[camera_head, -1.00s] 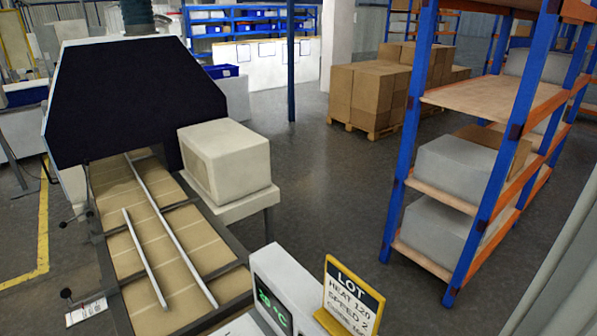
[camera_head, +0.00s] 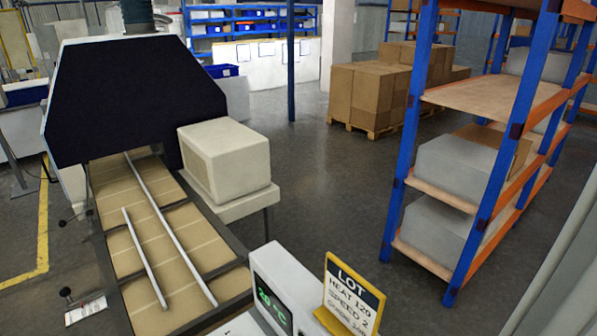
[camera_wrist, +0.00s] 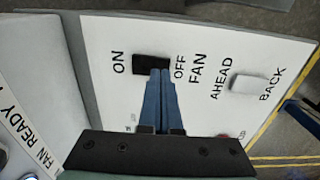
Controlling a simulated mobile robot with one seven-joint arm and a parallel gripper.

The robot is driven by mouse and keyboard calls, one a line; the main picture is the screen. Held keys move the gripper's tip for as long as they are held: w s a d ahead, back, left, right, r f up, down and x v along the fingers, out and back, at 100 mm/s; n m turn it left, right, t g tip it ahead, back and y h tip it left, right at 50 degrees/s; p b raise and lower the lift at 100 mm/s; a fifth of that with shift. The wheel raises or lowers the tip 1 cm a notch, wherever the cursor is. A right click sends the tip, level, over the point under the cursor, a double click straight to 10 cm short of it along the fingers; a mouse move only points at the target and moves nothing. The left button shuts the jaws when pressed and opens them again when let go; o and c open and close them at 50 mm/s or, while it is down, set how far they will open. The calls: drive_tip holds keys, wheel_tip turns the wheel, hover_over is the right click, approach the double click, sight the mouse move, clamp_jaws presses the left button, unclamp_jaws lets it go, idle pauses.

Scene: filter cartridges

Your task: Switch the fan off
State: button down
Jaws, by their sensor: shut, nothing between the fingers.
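In the wrist view a white control panel (camera_wrist: 215,62) carries a black rocker switch (camera_wrist: 150,64), with ON printed on its left and OFF FAN on its right. My gripper (camera_wrist: 160,74) has its two blue fingers shut together with nothing between them. The fingertips are at the switch's lower edge, toward the OFF side, and hide part of it. I cannot tell whether they touch it or which way the rocker is tilted. My gripper does not show in the head view.
A pale AHEAD/BACK switch (camera_wrist: 248,82) sits right of the fan switch. A FAN READY label (camera_wrist: 25,130) is at lower left. In the head view a conveyor (camera_head: 165,235) runs under a dark hood (camera_head: 130,100). A green display (camera_head: 272,308) and LOT sign (camera_head: 350,297) stand in front.

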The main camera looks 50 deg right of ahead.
drive_tip(key=shift+f+b, duration=0.5)
drive_tip(key=shift+f, duration=0.3)
drive_tip(key=shift+r, duration=0.15)
wheel_tip(320, 180, up, 7)
drive_tip(key=p, duration=0.7)
drive_tip(key=shift+p, duration=0.3)
idle(0.4)
